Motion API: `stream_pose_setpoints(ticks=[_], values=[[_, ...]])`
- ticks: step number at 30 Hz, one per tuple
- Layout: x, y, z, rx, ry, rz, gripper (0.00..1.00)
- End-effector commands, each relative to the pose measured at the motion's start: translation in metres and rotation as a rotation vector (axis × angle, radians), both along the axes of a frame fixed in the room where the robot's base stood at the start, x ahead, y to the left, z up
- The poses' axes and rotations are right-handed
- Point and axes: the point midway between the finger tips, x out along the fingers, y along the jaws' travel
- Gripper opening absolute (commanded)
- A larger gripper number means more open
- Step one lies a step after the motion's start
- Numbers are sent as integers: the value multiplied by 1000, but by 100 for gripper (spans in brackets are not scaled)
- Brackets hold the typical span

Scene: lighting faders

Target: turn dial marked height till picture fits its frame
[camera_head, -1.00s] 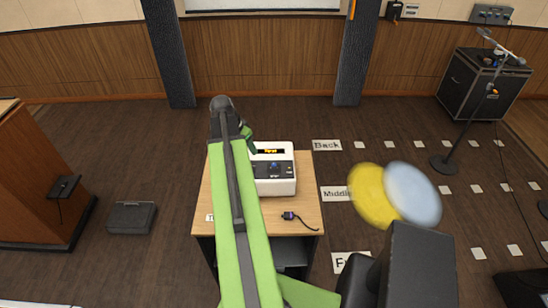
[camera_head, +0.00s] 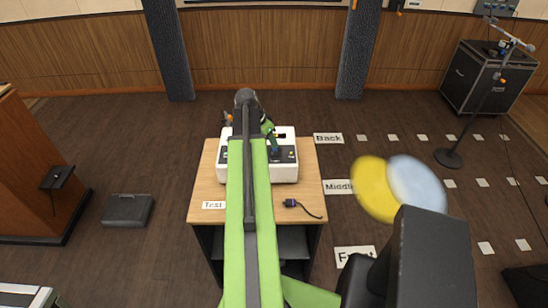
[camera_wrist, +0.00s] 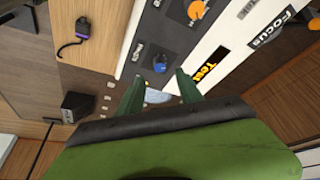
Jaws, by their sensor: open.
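A white control box (camera_head: 288,172) stands on the wooden table, partly hidden by my arm. In the wrist view, its dark panel (camera_wrist: 178,42) carries a blue dial (camera_wrist: 160,65) and an orange dial (camera_wrist: 196,9). Small labels sit beside the blue dial, but I cannot read them surely; a FOCUS label (camera_wrist: 267,28) is on the white part. My gripper (camera_wrist: 159,76) is open and empty, its green fingertips just short of the blue dial and on either side of it. In the head view my gripper is over the box. The picture and its frame are not visible.
The wooden table (camera_head: 207,190) also bears a Test card (camera_head: 214,205) and a small dark plug with a cable (camera_head: 291,203). Floor signs, a microphone stand (camera_head: 449,157) and a black case (camera_head: 473,78) are to the right. A dark box (camera_head: 129,210) lies left on open floor.

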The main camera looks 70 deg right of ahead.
Motion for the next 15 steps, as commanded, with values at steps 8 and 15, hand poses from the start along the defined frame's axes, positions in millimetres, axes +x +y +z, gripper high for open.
stream_pose_setpoints(ticks=[8,15], values=[[-11,-19,-57,-1,0,-1,43],[-13,-21,-58,-1,0,-1,43]])
